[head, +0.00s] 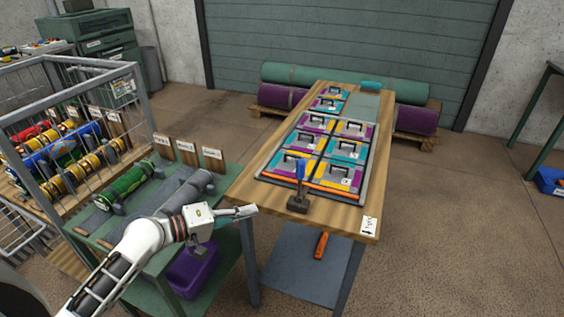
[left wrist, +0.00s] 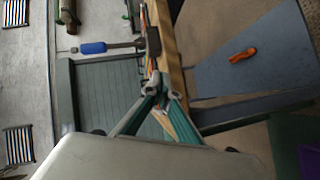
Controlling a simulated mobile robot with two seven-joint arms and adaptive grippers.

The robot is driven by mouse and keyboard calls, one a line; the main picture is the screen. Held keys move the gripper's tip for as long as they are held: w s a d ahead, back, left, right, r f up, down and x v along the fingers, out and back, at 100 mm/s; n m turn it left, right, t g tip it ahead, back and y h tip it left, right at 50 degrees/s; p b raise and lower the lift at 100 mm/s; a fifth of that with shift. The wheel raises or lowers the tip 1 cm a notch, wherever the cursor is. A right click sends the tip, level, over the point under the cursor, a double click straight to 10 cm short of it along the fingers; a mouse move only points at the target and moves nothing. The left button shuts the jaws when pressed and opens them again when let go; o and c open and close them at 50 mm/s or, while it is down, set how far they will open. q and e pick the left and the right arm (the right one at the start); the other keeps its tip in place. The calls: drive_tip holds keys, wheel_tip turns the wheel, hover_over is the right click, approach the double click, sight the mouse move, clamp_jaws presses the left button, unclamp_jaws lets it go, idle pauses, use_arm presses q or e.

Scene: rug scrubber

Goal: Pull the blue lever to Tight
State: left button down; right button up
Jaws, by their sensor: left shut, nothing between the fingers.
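The blue lever (head: 300,170) stands nearly upright from a dark base (head: 298,204) at the near end of the wooden table (head: 340,212). In the left wrist view, the blue lever (left wrist: 93,47) lies sideways in the picture, left of the fingertips. My left gripper (head: 252,211) is shut and empty, left of the lever base near the table's left edge, apart from the lever. Its fingertips also show in the left wrist view (left wrist: 162,88). A white label (head: 369,226) with an arrow is on the table's near right corner; its small lettering is hard to read. My right gripper is out of view.
Framed coloured panels with handles (head: 345,150) cover the table behind the lever. A green bench (head: 225,185) with a green roller (head: 122,185) and grey rollers stands at left. An orange tool (head: 321,244) lies on the lower shelf.

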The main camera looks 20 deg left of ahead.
sight(300, 182)
use_arm(q)
wheel_tip(300, 182, up, 12)
drive_tip(key=w+a+n+h+p, duration=0.1)
drive_tip(key=w+a+n+h, duration=0.1)
drive_tip(key=w+a+h, duration=0.1)
drive_tip(key=w+d+p, duration=0.2)
drive_tip(key=w+d, duration=0.3)
drive_tip(key=d, duration=0.5)
drive_tip(key=shift+d+f+t, duration=0.25)
drive_tip(key=shift+d+t, duration=0.15)
drive_tip(key=shift+w+p, duration=0.1)
drive_tip(key=shift+p, duration=0.2)
